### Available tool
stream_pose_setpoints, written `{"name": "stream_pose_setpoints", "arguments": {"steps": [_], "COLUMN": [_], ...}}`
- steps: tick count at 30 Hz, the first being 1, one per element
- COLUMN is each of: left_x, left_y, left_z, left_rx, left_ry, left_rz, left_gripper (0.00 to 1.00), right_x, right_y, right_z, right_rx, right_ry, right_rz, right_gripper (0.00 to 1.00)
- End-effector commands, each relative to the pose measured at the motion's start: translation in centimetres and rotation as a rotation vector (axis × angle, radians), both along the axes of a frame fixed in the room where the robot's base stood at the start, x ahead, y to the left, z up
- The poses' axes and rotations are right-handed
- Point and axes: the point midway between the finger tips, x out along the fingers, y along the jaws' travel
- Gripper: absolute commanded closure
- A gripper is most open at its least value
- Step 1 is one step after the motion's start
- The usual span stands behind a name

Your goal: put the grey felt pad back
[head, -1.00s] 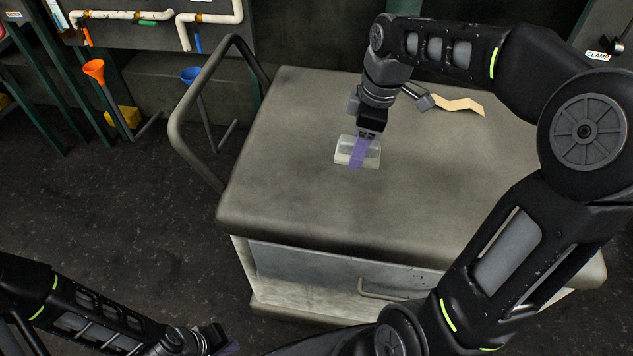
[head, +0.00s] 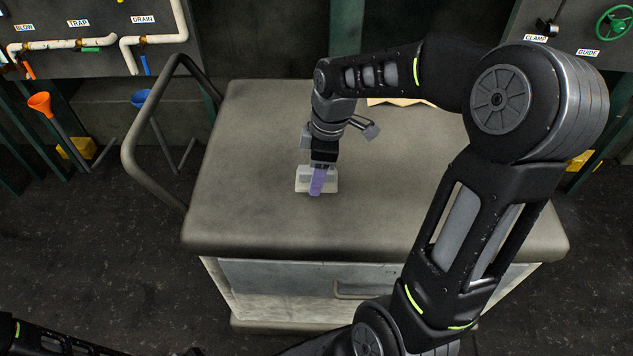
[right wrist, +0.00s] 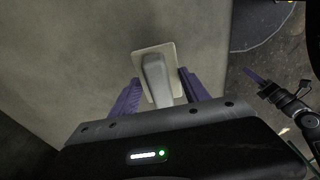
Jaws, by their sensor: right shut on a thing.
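The pad (head: 303,180) shows as a small pale plate at the middle of the cart top in the head view. In the right wrist view the pale plate (right wrist: 168,53) has a raised grey part (right wrist: 155,78) on it. My right gripper (head: 317,182) points down at it, with its purple fingers (right wrist: 156,92) on both sides of the grey part, shut on it. I cannot tell whether the pad touches the cart top. My left gripper (right wrist: 258,80) shows small at the right of the right wrist view; its opening is unclear.
The grey cart top (head: 240,220) is mostly bare. A tan flat piece (head: 400,101) lies at its back, partly behind my right arm. A tubular handle (head: 130,150) stands at its left. Orange (head: 40,102) and blue (head: 142,98) funnels stand beyond.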

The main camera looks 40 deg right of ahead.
Motion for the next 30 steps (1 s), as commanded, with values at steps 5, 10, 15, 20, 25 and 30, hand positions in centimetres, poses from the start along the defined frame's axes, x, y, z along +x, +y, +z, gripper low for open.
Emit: {"name": "stream_pose_setpoints", "arguments": {"steps": [5, 10, 15, 20, 25, 30], "left_x": [0.0, 0.0, 0.0, 0.0, 0.0, 0.0], "left_y": [0.0, 0.0, 0.0, 0.0, 0.0, 0.0], "left_z": [0.0, 0.0, 0.1, 0.1, -0.2, -0.2], "left_rx": [0.0, 0.0, 0.0, 0.0, 0.0, 0.0], "left_ry": [0.0, 0.0, 0.0, 0.0, 0.0, 0.0], "left_rz": [0.0, 0.0, 0.0, 0.0, 0.0, 0.0], "left_gripper": [1.0, 1.0, 1.0, 1.0, 1.0, 1.0], "right_x": [0.0, -0.1, -0.1, 0.0, 0.0, 0.0], "right_y": [0.0, 0.0, 0.0, 0.0, 0.0, 0.0], "right_z": [0.0, -1.9, -3.7, -3.7, -4.0, -4.0], "right_rx": [0.0, 0.001, 0.001, 0.001, 0.001, 0.001], "right_ry": [0.0, 0.004, 0.002, 0.0, -0.001, -0.001], "right_rz": [0.0, 0.0, -0.001, -0.001, 0.0, 0.0], "right_gripper": [0.84, 0.84, 0.84, 0.84, 0.84, 0.37]}}
